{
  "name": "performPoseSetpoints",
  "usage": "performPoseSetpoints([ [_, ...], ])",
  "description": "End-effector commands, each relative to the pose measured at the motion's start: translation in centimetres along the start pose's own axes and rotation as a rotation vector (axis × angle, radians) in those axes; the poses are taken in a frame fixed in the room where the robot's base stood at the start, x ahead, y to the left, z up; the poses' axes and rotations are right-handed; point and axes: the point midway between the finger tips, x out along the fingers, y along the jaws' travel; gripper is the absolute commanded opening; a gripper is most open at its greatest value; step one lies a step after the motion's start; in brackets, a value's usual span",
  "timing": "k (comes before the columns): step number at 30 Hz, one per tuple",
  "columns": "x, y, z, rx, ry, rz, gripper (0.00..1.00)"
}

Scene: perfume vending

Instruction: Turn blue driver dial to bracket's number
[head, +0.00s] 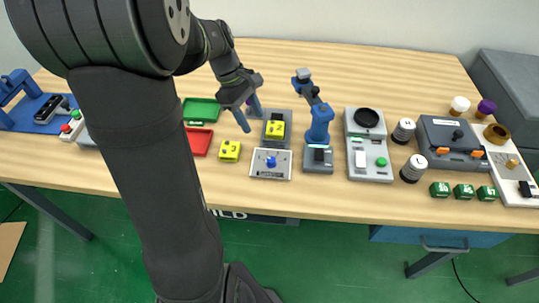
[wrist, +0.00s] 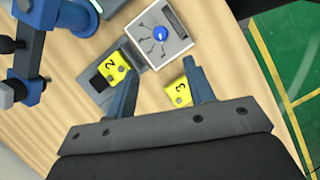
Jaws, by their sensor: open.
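The blue dial (head: 271,161) sits on a light square panel (head: 284,173). In the wrist view the blue dial (wrist: 160,33) has a white pointer line, with several dark marks around it too small to read. A yellow bracket marked 2 (wrist: 115,66) sits on a grey fixture beside the panel; it also shows in the head view (head: 275,130). Another yellow bracket, marked 3 (wrist: 179,93), lies on the table. My gripper (wrist: 158,66) is open and empty, its fingers pointing toward the panel. In the head view my gripper (head: 248,119) is left of the grey fixture, above the table.
A blue driver arm (head: 319,125) stands right of the fixture. Green (head: 203,105) and red (head: 197,142) trays lie to the left. A grey button box (head: 370,170), white jars (head: 414,168) and small green boxes (head: 464,191) stand to the right.

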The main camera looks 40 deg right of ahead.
Motion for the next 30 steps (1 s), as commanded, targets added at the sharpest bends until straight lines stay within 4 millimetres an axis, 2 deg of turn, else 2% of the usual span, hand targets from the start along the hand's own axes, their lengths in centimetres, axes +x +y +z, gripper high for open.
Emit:
performPoseSetpoints([
  [12,9.3,-0.1,0.1,0.002,-0.002,-0.005,0.49],
  [18,12.7,-0.1,0.1,0.003,-0.001,-0.003,0.49],
  [24,14.4,-0.1,0.0,0.002,-0.001,-0.002,0.49],
  [30,14.7,0.0,0.0,0.002,0.001,0.000,0.49],
])
